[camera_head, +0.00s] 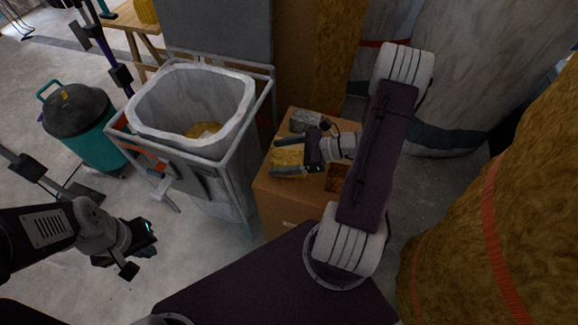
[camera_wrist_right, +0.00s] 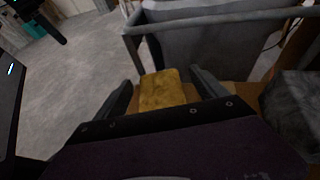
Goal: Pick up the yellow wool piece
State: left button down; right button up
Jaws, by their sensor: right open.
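The yellow wool piece (camera_head: 288,160) is a small block on top of a brown cardboard box, near its left edge. In the right wrist view the wool piece (camera_wrist_right: 162,91) lies between the two fingers of my right gripper (camera_wrist_right: 164,90), with a finger on each side. My right gripper (camera_head: 290,158) is open around it; whether the fingers touch it I cannot tell. My left gripper (camera_head: 140,250) hangs over the floor at the lower left, away from the box; its fingers are too unclear to read.
The cardboard box (camera_head: 276,199) also holds a grey piece (camera_head: 304,121) and a brownish piece (camera_head: 338,178). A metal-framed bin with a white liner (camera_head: 190,75) stands just left of it. A teal barrel (camera_head: 100,140) is further left. Large wool rolls (camera_head: 530,200) crowd the right.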

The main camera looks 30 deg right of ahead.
jog(key=shift+c, duration=0.6)
jog(key=c, duration=1.3)
jog(key=shift+r+p, duration=0.35)
jog(key=shift+r, duration=0.25)
jog(key=r+p, duration=0.1)
jog(key=r, duration=0.1)
jog(key=s+r+p, duration=0.1)
jog(key=r, duration=0.1)
jog(key=shift+d, duration=0.15)
jog(key=shift+s+d+r+p, duration=0.2)
jog(key=shift+s+r+p, duration=0.6)
jog(key=shift+s, duration=1)
jog(key=shift+s+d+r+p, duration=0.15)
jog(key=shift+s+r+p, duration=0.3)
jog(key=shift+s+r, duration=1)
jog(key=shift+s+d+r+p, duration=0.2)
jog(key=shift+s+r+p, duration=0.45)
jog(key=shift+s, duration=1.45)
